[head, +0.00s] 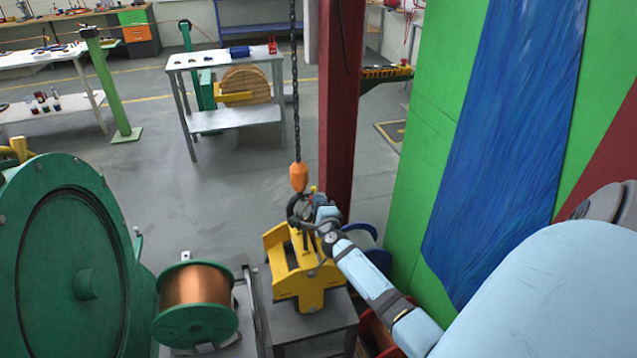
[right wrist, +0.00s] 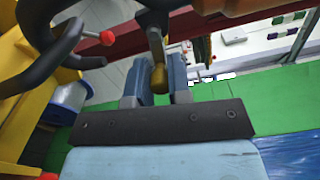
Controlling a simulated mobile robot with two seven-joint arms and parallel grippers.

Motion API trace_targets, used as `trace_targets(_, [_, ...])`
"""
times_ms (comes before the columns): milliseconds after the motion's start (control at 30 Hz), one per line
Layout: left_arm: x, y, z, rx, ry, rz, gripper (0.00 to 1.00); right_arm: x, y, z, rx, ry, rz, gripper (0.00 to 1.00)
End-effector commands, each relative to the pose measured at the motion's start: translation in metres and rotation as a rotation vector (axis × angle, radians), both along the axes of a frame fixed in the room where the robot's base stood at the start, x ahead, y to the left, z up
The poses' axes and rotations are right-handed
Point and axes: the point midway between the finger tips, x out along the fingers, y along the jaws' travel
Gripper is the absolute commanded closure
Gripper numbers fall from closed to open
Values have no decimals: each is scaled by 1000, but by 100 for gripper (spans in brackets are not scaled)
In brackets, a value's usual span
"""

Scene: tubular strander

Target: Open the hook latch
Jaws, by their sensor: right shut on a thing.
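The crane hook (head: 296,208) hangs on a chain below an orange block (head: 298,177), above a yellow frame (head: 290,262). In the right wrist view the dark curved hook (right wrist: 62,55) shows at the upper left. The hook latch (right wrist: 158,76) shows there as a dark lever with a brass-coloured end. My right gripper (head: 326,214) is at the hook. In the right wrist view its two blue-grey fingers (right wrist: 155,88) are on either side of the latch's brass end, shut on it. In the head view my gripper partly hides the hook and latch. My left gripper is out of view.
A copper spool (head: 195,288) with green flanges and a large green wheel (head: 75,265) stand at the left. A dark red post (head: 339,100) rises just behind the hook. A green panel (head: 420,150) stands at the right. The floor behind is clear up to a small table (head: 225,58).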

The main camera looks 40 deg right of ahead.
Motion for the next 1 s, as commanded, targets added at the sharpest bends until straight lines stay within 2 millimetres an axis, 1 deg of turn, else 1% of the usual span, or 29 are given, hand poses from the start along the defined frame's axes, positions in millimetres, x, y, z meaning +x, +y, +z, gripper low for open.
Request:
trace_targets(100, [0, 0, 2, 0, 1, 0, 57, 0, 0, 0, -15, 10, -1, 100])
trace_targets(533, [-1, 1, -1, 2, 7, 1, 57, 0, 0, 0, -21, 13, -1, 100])
trace_targets(567, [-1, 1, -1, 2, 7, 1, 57, 0, 0, 0, -21, 13, -1, 77])
trace_targets(600, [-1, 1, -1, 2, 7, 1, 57, 0, 0, 0, -21, 13, -1, 68])
trace_targets(667, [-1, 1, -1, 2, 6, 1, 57, 0, 0, 0, -21, 13, -1, 56])
trace_targets(900, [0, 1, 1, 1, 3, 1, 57, 0, 0, 0, -22, 12, 0, 56])
trace_targets(1000, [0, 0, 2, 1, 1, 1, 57, -3, 2, 0, -21, 12, 0, 56])
